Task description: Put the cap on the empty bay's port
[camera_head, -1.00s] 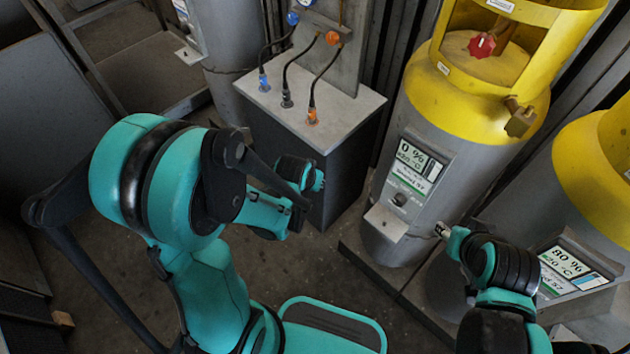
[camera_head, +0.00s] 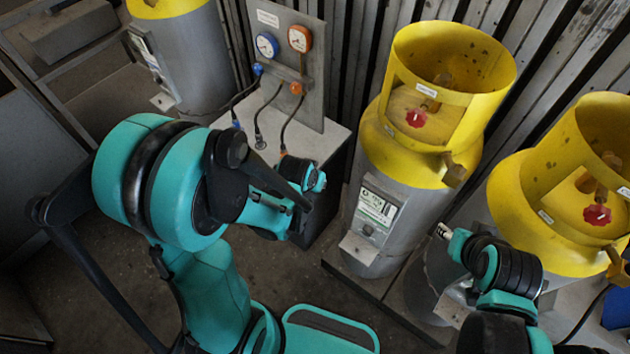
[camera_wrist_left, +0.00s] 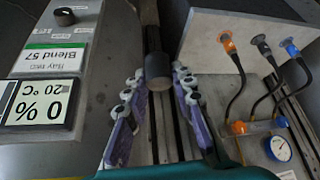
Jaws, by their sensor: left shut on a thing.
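My left gripper (camera_wrist_left: 158,98) is shut on a dark, short cylinder (camera_wrist_left: 157,72) that looks like the cap; it sits between the fingertips in the left wrist view. In the head view the left wrist hovers between the bench and the middle gas cylinder (camera_head: 375,220); the fingers are mostly hidden. The display (camera_wrist_left: 40,103) in the left wrist view reads 0 %, 20 °C, bay two, Blend 57. A brass side fitting (camera_head: 453,172) juts from the middle cylinder's yellow collar. My right gripper (camera_head: 443,231) is low and right of that cylinder; its opening is unclear.
The grey bench (camera_head: 325,140) carries hoses and a gauge panel (camera_head: 300,75). Another yellow-topped cylinder (camera_head: 550,190) stands at right, and one more (camera_head: 185,60) at back left. Floor is open between my left arm and the middle cylinder.

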